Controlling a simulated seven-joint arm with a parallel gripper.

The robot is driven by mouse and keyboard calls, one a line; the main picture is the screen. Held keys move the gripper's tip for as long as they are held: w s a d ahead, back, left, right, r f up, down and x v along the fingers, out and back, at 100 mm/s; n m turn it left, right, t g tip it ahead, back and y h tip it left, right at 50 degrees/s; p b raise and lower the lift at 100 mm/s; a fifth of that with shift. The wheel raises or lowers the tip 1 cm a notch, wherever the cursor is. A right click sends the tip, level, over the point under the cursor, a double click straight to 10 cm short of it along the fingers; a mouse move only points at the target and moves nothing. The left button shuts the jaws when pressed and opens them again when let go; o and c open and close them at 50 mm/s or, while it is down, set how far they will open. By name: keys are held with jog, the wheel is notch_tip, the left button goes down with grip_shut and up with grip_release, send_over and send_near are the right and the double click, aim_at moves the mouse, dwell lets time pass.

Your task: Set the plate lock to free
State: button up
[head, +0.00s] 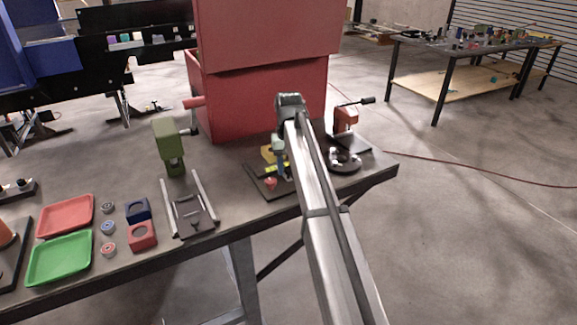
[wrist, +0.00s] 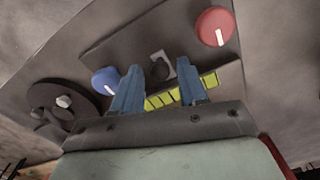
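My gripper (wrist: 157,68) is open in the wrist view, its two blue fingers apart with nothing held. Between and beyond the fingertips, a small dark knob in a grey bracket (wrist: 160,66) sits on a dark plate (wrist: 125,45). A red knob with a white mark (wrist: 214,27) is right of the fingers. A blue knob with a white mark (wrist: 106,80) is beside the left finger. No readable label shows which part is the plate lock. In the head view my gripper (head: 282,174) is low over the plate (head: 255,180), near the red knob (head: 270,184); my arm hides part of it.
A black round fixture (head: 345,160) and a red clamp press (head: 345,118) stand right of my arm. A red cabinet (head: 265,100) rises behind. Left are a green press (head: 169,147), a railed slide (head: 190,215), a red tray (head: 65,217) and a green tray (head: 60,258).

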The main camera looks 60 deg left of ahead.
grip_shut()
dwell(0.3)
jog(key=shift+d, duration=1.75)
jog(key=shift+o, duration=0.7)
grip_release()
notch_tip(320, 180, up, 14)
jog(key=shift+f, duration=0.1)
